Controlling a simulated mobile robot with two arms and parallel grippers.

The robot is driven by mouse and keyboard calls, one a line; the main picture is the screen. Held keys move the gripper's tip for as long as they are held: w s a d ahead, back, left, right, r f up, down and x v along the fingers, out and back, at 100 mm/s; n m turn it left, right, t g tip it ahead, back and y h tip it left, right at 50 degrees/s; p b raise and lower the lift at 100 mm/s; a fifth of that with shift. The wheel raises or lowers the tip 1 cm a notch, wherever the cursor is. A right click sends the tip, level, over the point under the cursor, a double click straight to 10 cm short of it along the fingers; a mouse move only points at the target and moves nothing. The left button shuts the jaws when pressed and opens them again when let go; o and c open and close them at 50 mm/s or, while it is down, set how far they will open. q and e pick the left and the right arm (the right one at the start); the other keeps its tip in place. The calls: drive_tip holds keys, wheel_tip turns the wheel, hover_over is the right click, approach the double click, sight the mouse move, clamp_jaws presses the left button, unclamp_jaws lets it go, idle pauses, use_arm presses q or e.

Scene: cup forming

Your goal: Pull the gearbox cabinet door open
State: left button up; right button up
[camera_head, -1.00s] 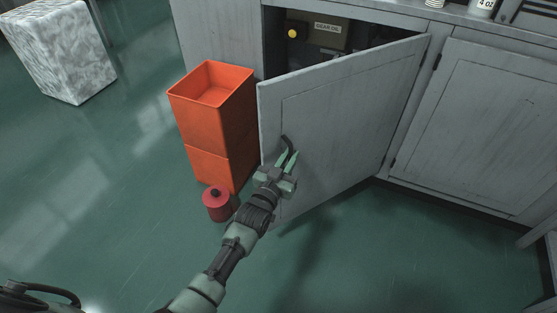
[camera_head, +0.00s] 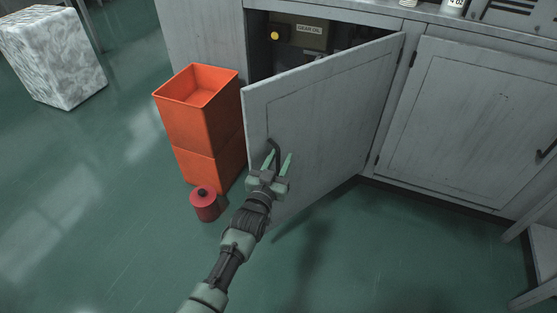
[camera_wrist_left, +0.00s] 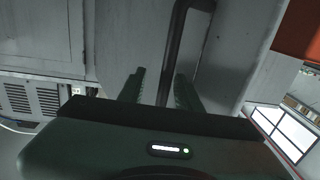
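The grey gearbox cabinet door (camera_head: 335,120) stands part-way open, hinged on its right side and swung out toward me. Its dark curved handle (camera_head: 276,147) is near the door's free left edge. My left gripper (camera_head: 278,161) is at the handle with its two green fingers apart. In the left wrist view, the handle bar (camera_wrist_left: 172,55) runs between the spread fingers of the left gripper (camera_wrist_left: 160,88), with gaps showing on both sides. The gearbox (camera_head: 298,33), labelled "GEAR OIL", with a yellow knob, shows inside the cabinet. My right gripper is not in view.
Stacked orange bins (camera_head: 203,125) stand close to the left of the door's free edge. A red canister (camera_head: 205,204) is on the floor in front of them. A closed cabinet door (camera_head: 460,125) is at right. The floor (camera_head: 390,260) before the cabinet is clear.

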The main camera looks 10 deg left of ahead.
use_arm(q)
drive_tip(key=shift+a+f, duration=0.1)
